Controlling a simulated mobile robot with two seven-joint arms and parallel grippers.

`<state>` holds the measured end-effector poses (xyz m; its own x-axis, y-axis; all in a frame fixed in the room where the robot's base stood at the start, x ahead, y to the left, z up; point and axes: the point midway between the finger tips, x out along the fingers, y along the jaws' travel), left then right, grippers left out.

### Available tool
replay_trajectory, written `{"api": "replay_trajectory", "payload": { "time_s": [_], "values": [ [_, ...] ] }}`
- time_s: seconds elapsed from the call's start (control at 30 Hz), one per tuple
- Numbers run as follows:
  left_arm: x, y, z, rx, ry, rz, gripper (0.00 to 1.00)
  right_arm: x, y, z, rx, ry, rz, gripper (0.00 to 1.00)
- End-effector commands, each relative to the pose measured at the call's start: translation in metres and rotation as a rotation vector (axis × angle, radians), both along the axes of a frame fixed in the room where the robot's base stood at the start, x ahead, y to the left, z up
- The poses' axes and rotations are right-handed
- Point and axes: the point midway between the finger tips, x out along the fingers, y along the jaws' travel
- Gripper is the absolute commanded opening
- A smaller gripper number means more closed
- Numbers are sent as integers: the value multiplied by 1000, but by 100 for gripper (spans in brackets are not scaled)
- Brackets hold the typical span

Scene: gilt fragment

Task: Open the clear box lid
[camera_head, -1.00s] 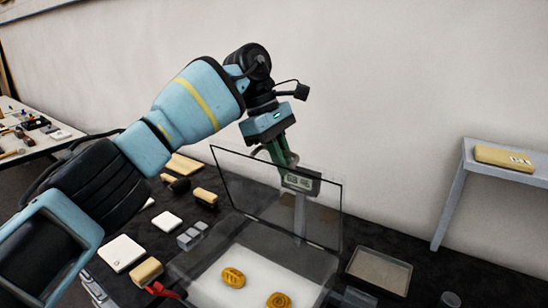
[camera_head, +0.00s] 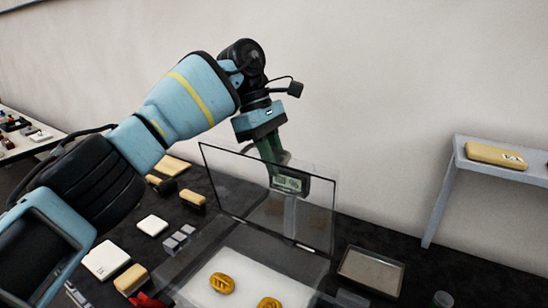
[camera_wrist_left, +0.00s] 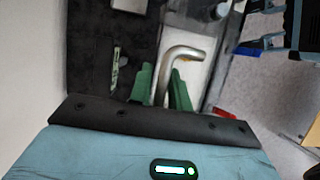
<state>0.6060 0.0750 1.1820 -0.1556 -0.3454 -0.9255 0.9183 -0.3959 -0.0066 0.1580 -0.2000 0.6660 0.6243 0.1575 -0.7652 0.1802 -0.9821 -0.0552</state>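The clear box (camera_head: 180,268) stands on the dark table with its clear, dark-edged lid (camera_head: 235,200) raised nearly upright at the back. Two gold pieces, one on the left (camera_head: 222,283) and one on the right (camera_head: 269,303), lie on the white pad inside. My left gripper (camera_head: 276,165) points down at the raised lid's upper part; its green fingers show behind or through the clear panel. In the left wrist view the green fingers (camera_wrist_left: 162,88) are apart, with a bent metal rod (camera_wrist_left: 165,72) showing between them; contact cannot be told. My right gripper is not in view.
A small digital display (camera_head: 290,183) on a post stands by the lid. A grey tray (camera_head: 371,270) lies right of the box. White blocks (camera_head: 107,259) and brushes (camera_head: 192,198) lie left. A side bench (camera_head: 460,165) with a yellow block stands at right.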

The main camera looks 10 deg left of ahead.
Motion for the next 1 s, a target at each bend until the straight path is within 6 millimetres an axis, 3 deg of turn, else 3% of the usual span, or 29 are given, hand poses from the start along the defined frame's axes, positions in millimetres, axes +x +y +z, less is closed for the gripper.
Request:
{"api": "replay_trajectory", "payload": {
  "time_s": [0.27,0.6,1.0],
  "values": [
    [0,-1,5,-2,-2,-1,19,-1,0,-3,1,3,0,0],
    [1,-1,34,0,0,1,19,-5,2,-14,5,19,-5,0],
    [-18,-2,38,-2,-1,-2,19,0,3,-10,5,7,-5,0]
  ]
}}
